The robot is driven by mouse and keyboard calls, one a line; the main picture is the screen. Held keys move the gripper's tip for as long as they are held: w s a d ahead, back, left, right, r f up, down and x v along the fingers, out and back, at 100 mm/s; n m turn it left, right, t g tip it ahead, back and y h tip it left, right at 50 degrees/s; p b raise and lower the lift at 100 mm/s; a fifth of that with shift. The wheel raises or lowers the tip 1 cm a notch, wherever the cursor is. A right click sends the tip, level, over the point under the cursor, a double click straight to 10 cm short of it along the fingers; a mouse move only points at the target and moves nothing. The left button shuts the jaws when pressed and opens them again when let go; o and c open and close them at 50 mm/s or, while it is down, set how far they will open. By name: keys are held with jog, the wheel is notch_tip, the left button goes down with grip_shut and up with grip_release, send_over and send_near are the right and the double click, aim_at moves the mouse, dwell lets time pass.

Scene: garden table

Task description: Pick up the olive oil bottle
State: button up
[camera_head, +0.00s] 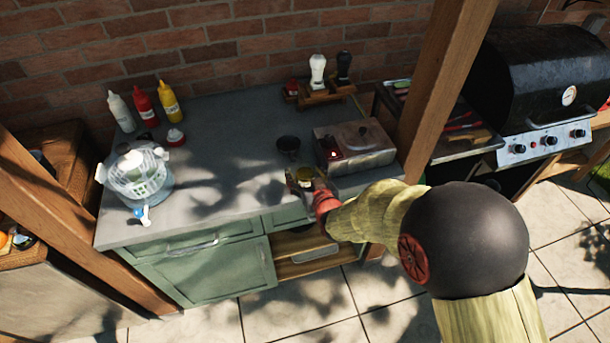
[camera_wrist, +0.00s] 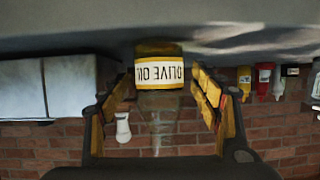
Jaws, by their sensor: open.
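The olive oil bottle (camera_wrist: 160,72) shows upside down in the wrist view, with a white and yellow label reading OLIVE OIL and a clear, narrowing neck. It stands on the grey countertop near its front edge. In the head view, a small yellow-green part of the bottle (camera_head: 304,173) shows at my gripper (camera_head: 308,183); the rest is hidden. In the wrist view my gripper (camera_wrist: 164,88) is open, with one yellow-padded finger on each side of the bottle. Gaps show between the pads and the bottle.
A box-like unit (camera_head: 355,146) and a dark cup (camera_head: 288,146) stand just behind my gripper. A wooden rack (camera_head: 322,95) with shakers is at the back. Sauce bottles (camera_head: 144,106) and a salad spinner (camera_head: 139,175) stand left. The counter's middle is clear. A wooden post (camera_head: 440,85) rises right.

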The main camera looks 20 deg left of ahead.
jog(key=shift+c, duration=0.3)
jog(key=shift+r, duration=0.1)
jog(key=c, duration=1.4)
